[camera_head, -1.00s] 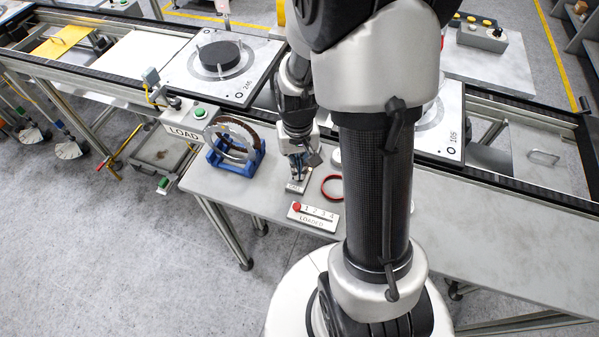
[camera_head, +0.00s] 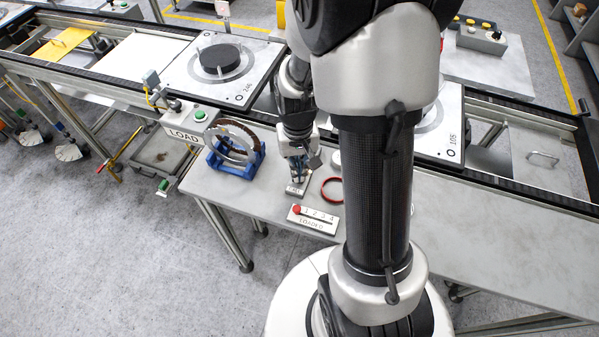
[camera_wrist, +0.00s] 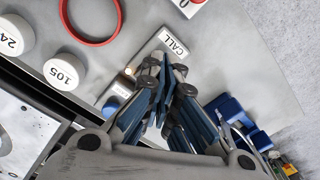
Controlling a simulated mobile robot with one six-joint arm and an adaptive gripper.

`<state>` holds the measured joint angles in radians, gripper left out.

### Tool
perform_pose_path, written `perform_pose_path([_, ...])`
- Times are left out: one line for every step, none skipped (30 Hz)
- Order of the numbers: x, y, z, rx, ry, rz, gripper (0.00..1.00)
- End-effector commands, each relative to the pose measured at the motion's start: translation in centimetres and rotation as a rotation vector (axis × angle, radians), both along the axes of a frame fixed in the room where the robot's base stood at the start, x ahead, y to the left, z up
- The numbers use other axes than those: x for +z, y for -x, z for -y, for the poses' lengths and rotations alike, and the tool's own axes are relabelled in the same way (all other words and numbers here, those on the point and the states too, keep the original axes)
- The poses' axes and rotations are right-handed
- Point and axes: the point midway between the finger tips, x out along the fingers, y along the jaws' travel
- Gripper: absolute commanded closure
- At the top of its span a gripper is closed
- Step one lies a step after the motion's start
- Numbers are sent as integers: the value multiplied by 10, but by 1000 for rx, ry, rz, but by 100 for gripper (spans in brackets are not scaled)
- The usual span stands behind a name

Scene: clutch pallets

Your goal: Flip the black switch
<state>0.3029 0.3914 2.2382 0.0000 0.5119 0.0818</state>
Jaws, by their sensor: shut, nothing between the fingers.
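My gripper (camera_head: 298,178) is shut and empty, low over the small grey plate (camera_head: 294,191) lettered CALL at the table's front. In the wrist view the fingertips (camera_wrist: 166,72) cover the middle of this plate (camera_wrist: 174,42). A small light-coloured round part and a blue part show beside the fingers in the wrist view. I cannot make out the black switch; the fingers may hide it. I cannot tell whether the fingertips touch anything.
A red ring (camera_head: 332,189) lies right of the plate, and a LOADED counter plate (camera_head: 314,219) lies in front. A blue cradle with a ring (camera_head: 236,160) stands left. White discs (camera_wrist: 64,71) lie nearby. The conveyor (camera_head: 500,187) runs behind.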

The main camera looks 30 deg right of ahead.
Motion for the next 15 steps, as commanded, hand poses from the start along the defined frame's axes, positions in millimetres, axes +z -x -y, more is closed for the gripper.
perform_pose_path([0,0,0,0,0,0,100])
perform_pose_path([0,0,0,0,0,0,100])
perform_pose_path([0,0,0,0,0,0,100])
perform_pose_path([0,0,0,0,0,0,100])
perform_pose_path([0,0,0,0,0,0,100])
perform_pose_path([0,0,0,0,0,0,100])
perform_pose_path([0,0,0,0,0,0,100])
perform_pose_path([0,0,0,0,0,0,100])
perform_pose_path([-1,0,0,0,0,0,100])
perform_pose_path([-1,0,0,0,0,0,100])
perform_pose_path([-1,0,0,0,0,0,100])
perform_pose_path([-2,0,0,0,0,0,100])
perform_pose_path([-3,0,0,0,0,0,100])
perform_pose_path([-3,0,0,0,0,0,100])
perform_pose_path([-4,0,0,0,0,0,100])
